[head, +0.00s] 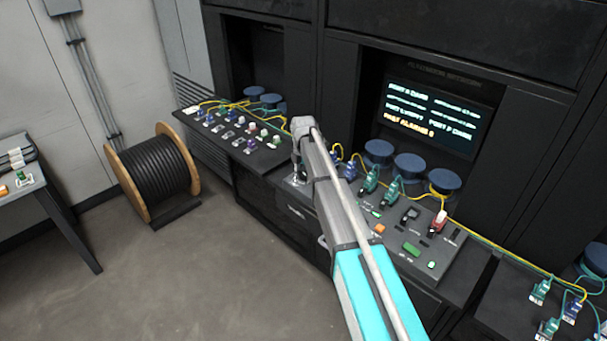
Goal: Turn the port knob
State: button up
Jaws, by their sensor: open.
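My arm reaches up from the bottom of the head view over the middle console (455,262). My gripper (299,174) hangs down at the arm's far end, over the console's left end. It is small and partly hidden by my arm, and I see nothing held in it. A dark knob-like part (410,214) sits on the console to the right of my gripper, apart from it. I cannot tell for sure that it is the port knob. My arm covers part of the console.
Green plugs (370,180) with yellow cables, a red-and-white plug (439,221) and blue round spools (408,166) crowd the console. A lit screen (432,115) is behind. A cable drum (153,175) stands left on open floor. A side table (60,208) is far left.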

jog(key=c, duration=1.1)
jog(key=shift+c, duration=0.2)
